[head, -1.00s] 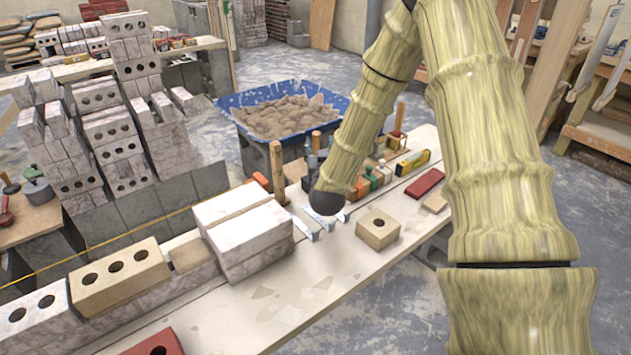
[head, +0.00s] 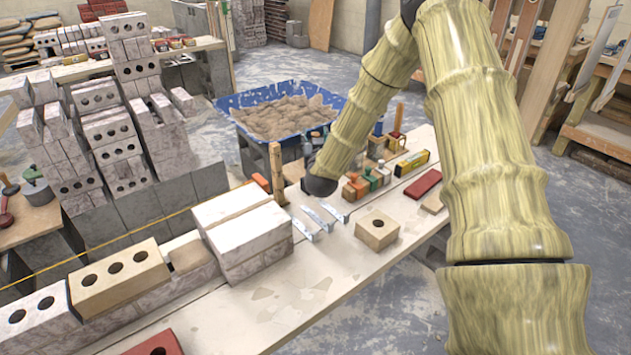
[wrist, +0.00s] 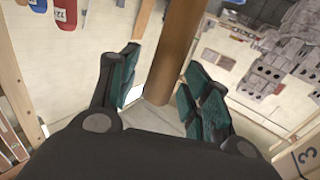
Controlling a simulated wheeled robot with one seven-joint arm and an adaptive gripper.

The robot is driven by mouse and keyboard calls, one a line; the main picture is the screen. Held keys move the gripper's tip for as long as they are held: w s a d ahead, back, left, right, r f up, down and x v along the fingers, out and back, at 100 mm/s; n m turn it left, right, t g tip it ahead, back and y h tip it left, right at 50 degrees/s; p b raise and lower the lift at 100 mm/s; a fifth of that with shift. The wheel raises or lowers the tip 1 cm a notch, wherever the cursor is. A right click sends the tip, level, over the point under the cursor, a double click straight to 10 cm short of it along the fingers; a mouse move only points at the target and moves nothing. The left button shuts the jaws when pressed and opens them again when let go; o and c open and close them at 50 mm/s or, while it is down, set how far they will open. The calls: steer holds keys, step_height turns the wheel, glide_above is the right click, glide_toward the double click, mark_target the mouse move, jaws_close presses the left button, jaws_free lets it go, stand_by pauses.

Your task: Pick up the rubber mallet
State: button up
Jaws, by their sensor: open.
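My gripper (wrist: 162,72) is open in the wrist view, with teal pads on its two dark fingers. A round brown wooden handle (wrist: 180,45) stands between the fingers, and I see no contact with the pads. It looks like the mallet's handle, but no mallet head shows clearly in the wrist view. In the head view my forearm reaches down to the far part of the bench, and its dark end (head: 320,186) hides most of the gripper and what it surrounds.
A square wooden post (head: 276,172) stands by pale blocks (head: 243,232) on the bench. Metal pieces (head: 322,220), a holed tan brick (head: 377,230), small bottles (head: 372,177), a yellow level (head: 411,163) and a red brick (head: 422,184) lie nearby. A blue tub (head: 232,100) of mortar stands behind.

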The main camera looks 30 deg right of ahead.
jaws_close()
steer(key=shift+r, duration=0.1)
steer(key=shift+r, duration=1.65)
steer(key=r+v, duration=0.1)
steer(key=v, duration=1.5)
steer(key=shift+r, duration=0.35)
steer(key=shift+s+d, duration=0.1)
